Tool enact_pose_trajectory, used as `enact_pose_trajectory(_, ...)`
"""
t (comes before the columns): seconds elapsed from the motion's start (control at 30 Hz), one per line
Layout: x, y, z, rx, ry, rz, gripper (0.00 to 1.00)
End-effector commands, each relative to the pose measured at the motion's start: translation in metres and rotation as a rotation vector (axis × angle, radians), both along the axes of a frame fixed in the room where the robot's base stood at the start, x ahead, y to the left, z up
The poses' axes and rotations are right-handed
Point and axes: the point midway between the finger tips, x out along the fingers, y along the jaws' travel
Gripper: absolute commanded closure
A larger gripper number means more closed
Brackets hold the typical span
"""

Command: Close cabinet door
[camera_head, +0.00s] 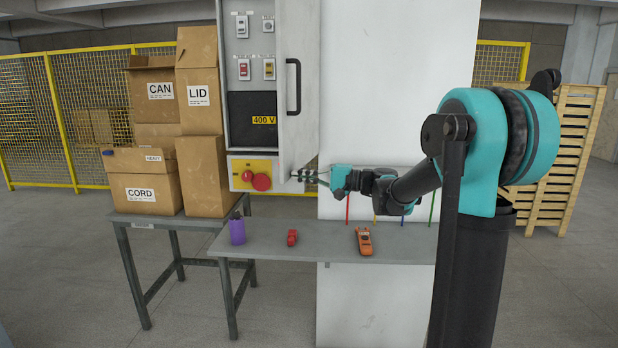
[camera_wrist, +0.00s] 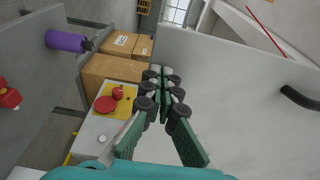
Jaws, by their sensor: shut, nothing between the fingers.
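The grey cabinet (camera_head: 264,67) stands open in the head view, with switches and a "400 V" label inside. Its door (camera_head: 303,130) is swung out on the right and carries a black handle (camera_head: 293,88). In the wrist view the door (camera_wrist: 225,85) fills the right side, with part of its handle (camera_wrist: 300,98) at the edge. My gripper (camera_head: 299,176) is at the door's lower end, below the handle and right of the red buttons. In the wrist view my gripper (camera_wrist: 165,82) is shut and empty beside the door; I cannot tell whether it touches.
A yellow panel (camera_head: 239,167) with red buttons is below the cabinet opening. Cardboard boxes (camera_head: 200,110) stand on a table at left. Open floor lies in front.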

Motion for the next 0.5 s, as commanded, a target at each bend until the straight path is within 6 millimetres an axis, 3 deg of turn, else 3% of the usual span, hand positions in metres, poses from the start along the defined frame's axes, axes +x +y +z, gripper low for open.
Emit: enact_pose_trajectory(0.5,0.0,0.0084,0.0,0.0,0.0,-0.016,1.0)
